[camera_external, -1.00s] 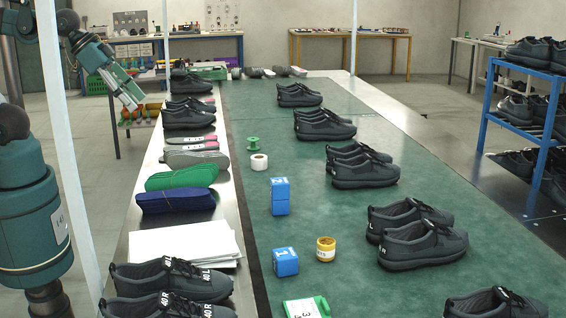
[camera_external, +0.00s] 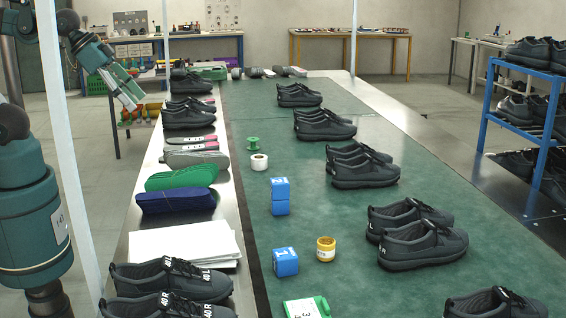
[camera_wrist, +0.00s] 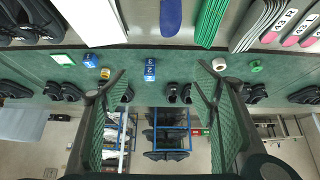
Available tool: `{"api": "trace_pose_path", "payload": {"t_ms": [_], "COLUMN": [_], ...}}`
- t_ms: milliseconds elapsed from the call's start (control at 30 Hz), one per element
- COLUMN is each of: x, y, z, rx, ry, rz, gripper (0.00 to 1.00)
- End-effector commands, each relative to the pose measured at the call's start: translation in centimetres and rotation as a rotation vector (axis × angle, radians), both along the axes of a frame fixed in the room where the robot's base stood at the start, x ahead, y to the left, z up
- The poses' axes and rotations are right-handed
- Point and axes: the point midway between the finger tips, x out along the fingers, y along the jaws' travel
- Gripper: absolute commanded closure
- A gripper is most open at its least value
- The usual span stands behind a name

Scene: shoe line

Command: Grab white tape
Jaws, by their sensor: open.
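The white tape (camera_external: 259,162) is a small white roll on the green mat, near its left edge. It also shows in the wrist view (camera_wrist: 219,64), close to the tip of the right-hand finger in the picture, but well beyond it in depth. My gripper (camera_external: 130,98) is raised at the upper left of the external view, to the left of the table and far from the tape. In the wrist view my gripper (camera_wrist: 160,82) has its two green-padded fingers spread wide with nothing between them.
A green spool (camera_external: 252,143) stands just behind the tape. Stacked blue cubes (camera_external: 280,196), another blue cube (camera_external: 285,262) and a yellow jar (camera_external: 326,249) stand nearer. Dark shoes (camera_external: 363,167) line the mat's right. Insoles (camera_external: 182,176) lie left. A white post (camera_external: 72,150) rises at left.

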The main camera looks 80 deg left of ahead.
Motion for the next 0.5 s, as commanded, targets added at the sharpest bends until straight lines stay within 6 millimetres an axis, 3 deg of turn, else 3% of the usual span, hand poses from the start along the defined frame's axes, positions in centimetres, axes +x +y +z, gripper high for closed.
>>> {"api": "trace_pose_path", "payload": {"t_ms": [267,500], "x": [1.3,4.0], "y": [0.5,1.5], "z": [0.7,1.6], "rx": [0.028,0.087], "ry": [0.016,0.054], "rz": [-0.029,-0.095], "gripper": [0.42,0.42]}}
